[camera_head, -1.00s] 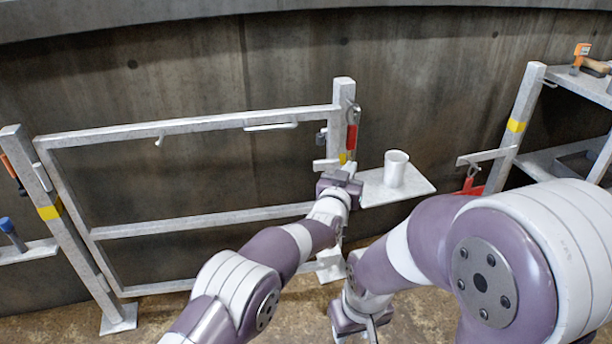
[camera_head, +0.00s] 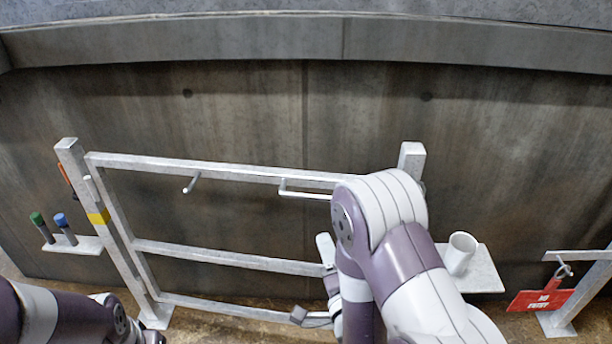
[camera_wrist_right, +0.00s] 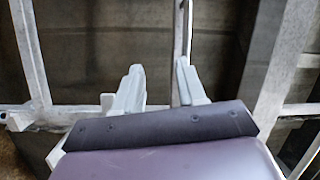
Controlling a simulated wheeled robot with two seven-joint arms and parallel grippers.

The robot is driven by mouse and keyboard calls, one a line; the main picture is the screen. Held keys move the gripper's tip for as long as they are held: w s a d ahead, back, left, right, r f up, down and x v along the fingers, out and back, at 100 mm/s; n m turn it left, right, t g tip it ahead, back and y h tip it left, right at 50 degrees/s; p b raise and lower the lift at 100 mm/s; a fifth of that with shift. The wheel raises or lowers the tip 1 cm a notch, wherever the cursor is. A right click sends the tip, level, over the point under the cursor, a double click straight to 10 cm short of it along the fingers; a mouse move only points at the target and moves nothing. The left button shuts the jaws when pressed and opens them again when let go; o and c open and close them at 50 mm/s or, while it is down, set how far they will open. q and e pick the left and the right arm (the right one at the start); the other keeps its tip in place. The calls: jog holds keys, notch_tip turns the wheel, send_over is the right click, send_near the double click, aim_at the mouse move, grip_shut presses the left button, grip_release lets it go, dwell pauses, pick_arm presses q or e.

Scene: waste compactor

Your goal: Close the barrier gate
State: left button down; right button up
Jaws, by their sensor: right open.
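The barrier gate (camera_head: 200,255) is a grey metal frame with a top, middle and bottom rail. It joins the left post (camera_head: 124,265), which has a yellow band. Its top rail runs toward the right post (camera_head: 411,163), but my right arm hides the gate's right end, so I cannot tell whether a gap remains. My right gripper (camera_head: 326,262) is low beside the right end of the middle rail. In the right wrist view the gripper (camera_wrist_right: 159,78) is open, its fingers apart, with a thin upright bar (camera_wrist_right: 183,30) just beyond them. My left gripper is out of view.
A white cup (camera_head: 461,252) stands on a small shelf (camera_head: 486,272) right of my right arm. A red sign (camera_head: 541,299) hangs farther right. Two handled tools (camera_head: 62,222) stand on a left ledge (camera_head: 75,246). A concrete wall (camera_head: 250,110) is behind the gate.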

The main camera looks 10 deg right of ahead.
aim_at(310, 196)
jog(key=shift+m+t, duration=0.8)
jog(key=w+r+p, duration=0.1)
jog(key=w, duration=0.3)
jog(key=w+r+p, duration=0.1)
jog(key=w+r, duration=0.1)
jog(key=w, duration=0.2)
jog(key=w+r+p, duration=0.1)
jog(key=w+r, duration=0.1)
jog(key=w, duration=0.2)
jog(key=shift+a, duration=0.35)
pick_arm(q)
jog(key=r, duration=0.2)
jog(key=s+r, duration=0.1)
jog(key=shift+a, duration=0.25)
pick_arm(e)
jog(key=shift+c, duration=0.3)
